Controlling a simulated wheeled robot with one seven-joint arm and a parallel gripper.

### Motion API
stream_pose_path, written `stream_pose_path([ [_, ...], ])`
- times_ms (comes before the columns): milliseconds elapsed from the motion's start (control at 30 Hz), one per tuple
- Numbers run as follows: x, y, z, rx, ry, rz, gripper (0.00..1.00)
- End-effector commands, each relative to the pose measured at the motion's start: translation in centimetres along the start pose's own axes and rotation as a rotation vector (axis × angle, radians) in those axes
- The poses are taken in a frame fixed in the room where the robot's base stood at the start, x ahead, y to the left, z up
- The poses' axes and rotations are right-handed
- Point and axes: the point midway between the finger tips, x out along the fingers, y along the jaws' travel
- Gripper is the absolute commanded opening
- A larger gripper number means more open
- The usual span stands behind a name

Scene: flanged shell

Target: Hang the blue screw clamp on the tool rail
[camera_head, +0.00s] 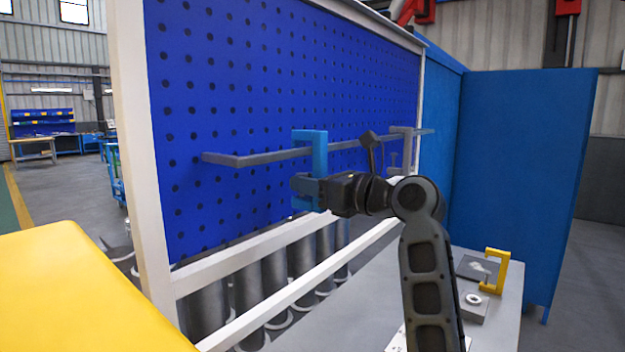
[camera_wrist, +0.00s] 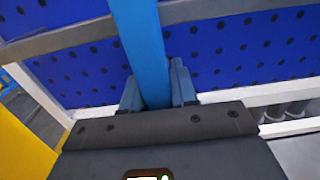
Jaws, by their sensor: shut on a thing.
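The blue screw clamp (camera_head: 320,155) is a light-blue C-shaped frame, held upright in front of the pegboard. My gripper (camera_head: 303,186) is shut on its upright bar. In the wrist view the clamp's bar (camera_wrist: 138,45) runs up between the two fingers of my gripper (camera_wrist: 157,92). The tool rail (camera_head: 265,157) is a grey bar standing out from the blue pegboard. The rail (camera_wrist: 210,10) also passes behind the bar in the wrist view. I cannot tell whether clamp and rail touch.
A dark tool (camera_head: 370,145) and a grey clamp-like piece (camera_head: 398,150) are at the rail's right part. A yellow clamp (camera_head: 497,270) stands on the grey bench (camera_head: 365,310) at right. A yellow surface (camera_head: 80,290) fills the lower left. The rail's left end is free.

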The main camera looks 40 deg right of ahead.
Motion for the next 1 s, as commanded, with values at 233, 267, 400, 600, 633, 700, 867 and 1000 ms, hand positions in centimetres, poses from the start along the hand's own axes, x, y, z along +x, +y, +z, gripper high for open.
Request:
stream_pose_path([
  [233, -0.01, 0.02, -0.22, -0.001, -0.003, 0.0, 0.0],
  [267, -0.01, 0.02, -0.22, -0.001, -0.003, 0.0, 0.0],
  [400, -0.02, 0.01, -0.21, -0.001, -0.003, 0.0, 0.0],
  [600, -0.02, 0.0, -0.25, -0.001, -0.002, 0.0, 0.45],
  [633, -0.02, 0.0, -0.25, -0.001, -0.002, 0.0, 0.48],
  [700, -0.02, 0.0, -0.27, -0.001, -0.002, 0.0, 0.55],
  [867, -0.02, -0.01, -0.3, -0.001, -0.001, 0.0, 0.58],
  [1000, -0.16, -0.03, -0.44, 0.0, 0.001, 0.0, 0.58],
])
